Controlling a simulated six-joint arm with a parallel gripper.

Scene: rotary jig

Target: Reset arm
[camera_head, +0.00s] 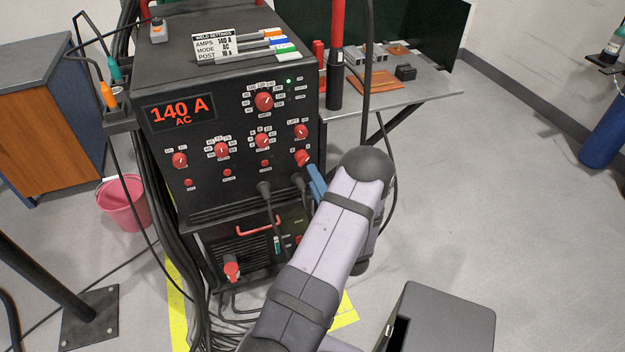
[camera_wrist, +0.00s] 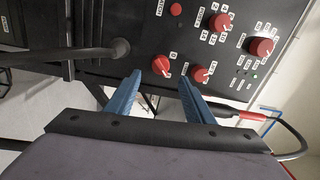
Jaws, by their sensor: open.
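My gripper (camera_wrist: 160,77) shows two blue fingers, open and apart, in the wrist view. A red knob (camera_wrist: 161,65) on the panel shows between and just beyond the fingertips. The views do not settle whether a finger touches it. In the head view this lower-right knob (camera_head: 302,158) sits just above the blue finger of my gripper (camera_head: 315,180), and my arm hides the rest of the gripper. The black welding machine (camera_head: 235,185) shows "140 A AC" on its display (camera_head: 178,112). Another red knob (camera_wrist: 200,74) is close to the right finger.
Cables plug into the panel's lower part; one black connector (camera_wrist: 119,48) is near the left finger. A metal bench (camera_head: 430,92) with small parts stands behind right. A pink bucket (camera_head: 124,204) and a wooden cabinet (camera_head: 55,120) are at left. Floor at right is clear beyond a grey box (camera_head: 445,318).

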